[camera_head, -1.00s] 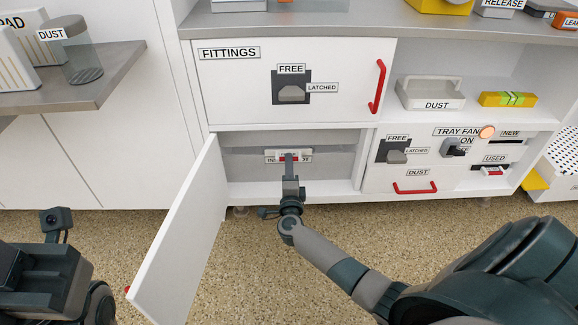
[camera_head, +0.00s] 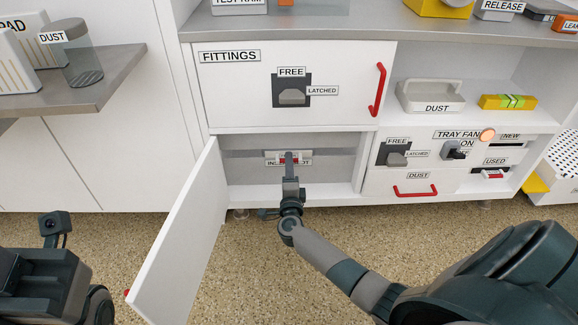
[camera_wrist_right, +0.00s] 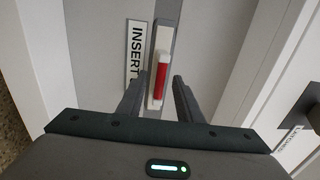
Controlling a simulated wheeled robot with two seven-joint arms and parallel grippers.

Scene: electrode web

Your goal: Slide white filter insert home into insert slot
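The white filter insert (camera_wrist_right: 166,38) with its red grip bar sits in the insert slot at the back of the open lower compartment. The label of the insert slot (camera_wrist_right: 134,52) shows beside it in the right wrist view. My right gripper (camera_wrist_right: 160,80) has its fingers apart, one on each side of the red bar, with a gap visible on both sides. In the head view my right gripper (camera_head: 289,158) covers the middle of the insert and the label. How deep the insert sits is hard to tell.
The white door (camera_head: 185,235) stands open left of my right arm. A panel with latch, tray fan switch and NEW and USED slots (camera_head: 495,160) is at right. The compartment floor (camera_head: 330,183) is clear.

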